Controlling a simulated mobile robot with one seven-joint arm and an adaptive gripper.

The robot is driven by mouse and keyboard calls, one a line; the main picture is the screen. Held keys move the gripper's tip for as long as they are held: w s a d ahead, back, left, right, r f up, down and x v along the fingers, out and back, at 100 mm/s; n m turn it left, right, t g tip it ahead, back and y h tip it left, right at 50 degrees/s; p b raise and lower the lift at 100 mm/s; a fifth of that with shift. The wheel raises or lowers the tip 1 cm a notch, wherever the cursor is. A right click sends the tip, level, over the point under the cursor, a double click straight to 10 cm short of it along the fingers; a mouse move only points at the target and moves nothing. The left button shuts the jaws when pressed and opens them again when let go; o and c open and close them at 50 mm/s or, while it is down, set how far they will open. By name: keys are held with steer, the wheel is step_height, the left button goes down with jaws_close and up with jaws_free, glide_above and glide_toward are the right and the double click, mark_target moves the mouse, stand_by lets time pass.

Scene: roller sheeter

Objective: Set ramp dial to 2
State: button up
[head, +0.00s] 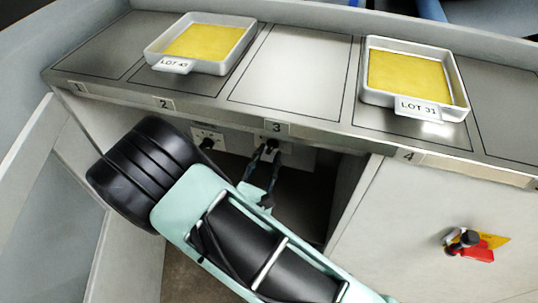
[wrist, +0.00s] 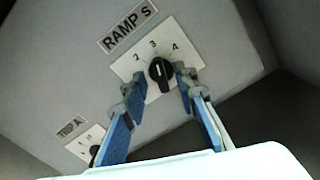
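The ramp dial (wrist: 161,73) is a black knob with a white pointer line on a white plate, under a label (wrist: 127,27) reading "RAMP S". The plate shows 2, 3 and 4, and the pointer appears to be near 3. My gripper (wrist: 161,82) is open, its blue-padded fingers on either side of the knob with small gaps visible. In the head view my gripper (head: 266,155) reaches under the counter to the dial (head: 273,145), below the number 3 tag. The fingertips partly hide the dial there.
A second dial (wrist: 95,154), labelled "TRIP A", is at lower left; it also shows in the head view (head: 207,143). The counter (head: 295,70) above holds trays labelled LOT 43 (head: 247,45) and LOT 31 (head: 462,95). A red and yellow switch (head: 470,245) is on the right panel.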

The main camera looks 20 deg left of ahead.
steer(key=shift+w, duration=0.65)
jaws_close()
steer(key=shift+a+n+p, duration=0.1)
steer(key=shift+n+p, duration=0.2)
steer(key=n+p, duration=0.2)
steer(key=n, duration=0.1)
steer(key=shift+a+r+n, duration=0.1)
steer(key=shift+r+n, duration=0.05)
steer(key=shift+n, duration=0.25)
steer(key=shift+n+p, duration=1.3)
steer(key=shift+n, duration=0.9)
steer(key=shift+f, duration=0.2)
